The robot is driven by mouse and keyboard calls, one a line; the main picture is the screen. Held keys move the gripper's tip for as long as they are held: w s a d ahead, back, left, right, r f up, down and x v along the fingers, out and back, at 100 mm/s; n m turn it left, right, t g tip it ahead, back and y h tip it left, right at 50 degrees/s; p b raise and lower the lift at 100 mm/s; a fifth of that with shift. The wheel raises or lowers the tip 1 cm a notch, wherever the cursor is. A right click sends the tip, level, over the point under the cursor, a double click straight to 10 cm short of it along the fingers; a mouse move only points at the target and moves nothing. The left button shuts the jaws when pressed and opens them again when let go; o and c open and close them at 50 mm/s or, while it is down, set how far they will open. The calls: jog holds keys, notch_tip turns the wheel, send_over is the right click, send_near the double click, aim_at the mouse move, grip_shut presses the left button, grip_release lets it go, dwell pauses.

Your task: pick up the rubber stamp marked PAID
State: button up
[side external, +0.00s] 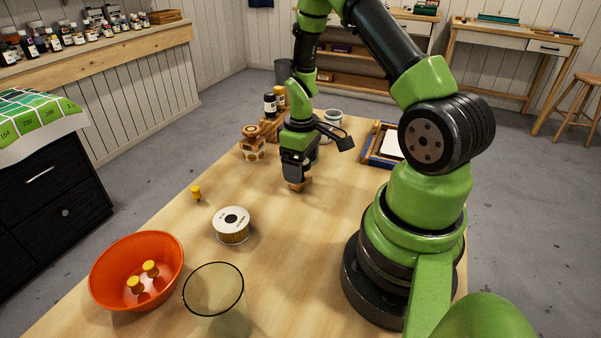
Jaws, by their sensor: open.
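My gripper (297,184) points down over the middle of the wooden table (330,255). It is open, with its fingertips low around or just above a small wooden piece (303,183), perhaps a stamp; I cannot tell whether they touch it. The gripper body hides most of this piece. Another stamp-like wooden object (254,146) with a round top and pale patterned sides stands upright to the left and farther back. No PAID marking is readable on either one.
An orange bowl (104,284) holds yellow-topped pegs; another yellow peg (196,192) stands on the table. A white-topped round tin (232,222) and a clear glass (214,291) stand in front. Bottles (270,105), a cup (333,117) and a blue-edged tray (371,157) are behind.

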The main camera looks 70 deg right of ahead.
jog(key=c, duration=1)
